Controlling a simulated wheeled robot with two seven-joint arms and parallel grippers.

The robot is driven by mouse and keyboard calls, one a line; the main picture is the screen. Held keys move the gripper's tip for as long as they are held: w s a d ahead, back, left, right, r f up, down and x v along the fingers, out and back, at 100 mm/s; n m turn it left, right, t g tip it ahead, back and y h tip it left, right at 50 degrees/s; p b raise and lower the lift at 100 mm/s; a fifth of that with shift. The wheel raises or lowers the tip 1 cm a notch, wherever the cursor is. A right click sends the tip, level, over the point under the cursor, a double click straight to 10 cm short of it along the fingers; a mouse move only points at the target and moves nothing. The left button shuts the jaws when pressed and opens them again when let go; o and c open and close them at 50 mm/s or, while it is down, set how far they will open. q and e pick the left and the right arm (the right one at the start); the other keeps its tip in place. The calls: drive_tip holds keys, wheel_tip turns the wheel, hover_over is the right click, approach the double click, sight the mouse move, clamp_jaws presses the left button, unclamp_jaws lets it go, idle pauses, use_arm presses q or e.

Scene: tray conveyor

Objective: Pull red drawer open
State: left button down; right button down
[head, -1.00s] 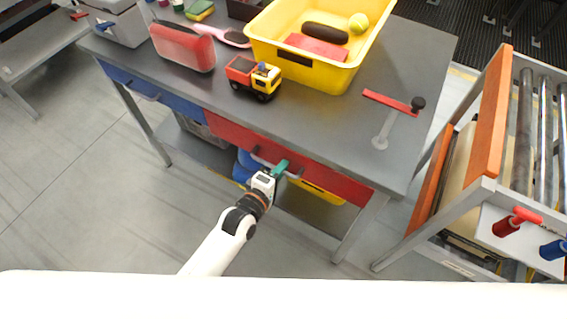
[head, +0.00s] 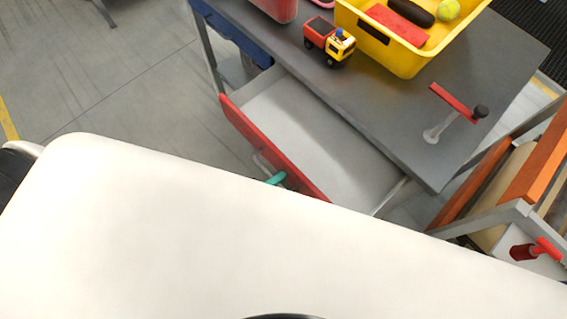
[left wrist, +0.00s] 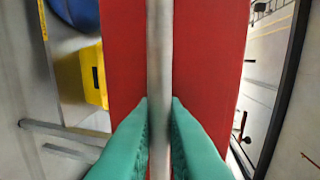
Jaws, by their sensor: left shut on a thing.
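The red drawer (head: 270,148) stands pulled out from under the grey table in the head view, and its light grey inside shows empty. In the left wrist view its red front (left wrist: 212,70) fills the middle. A grey bar handle (left wrist: 160,60) runs up the picture between the two green fingers of my left gripper (left wrist: 159,125), which is shut on it. In the head view only a green fingertip of my left gripper (head: 276,179) shows at the handle (head: 262,164); my white body hides the rest. My right gripper is in neither view.
A blue drawer (head: 235,38) is to the left. An orange-edged roller frame (head: 540,150) stands close at the right.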

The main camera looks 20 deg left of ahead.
use_arm(q)
drive_tip(key=c, duration=1.8)
unclamp_jaws()
drive_tip(key=shift+s, duration=0.15)
drive_tip(key=shift+b+v, duration=0.8)
drive_tip(key=shift+v, duration=5.1)
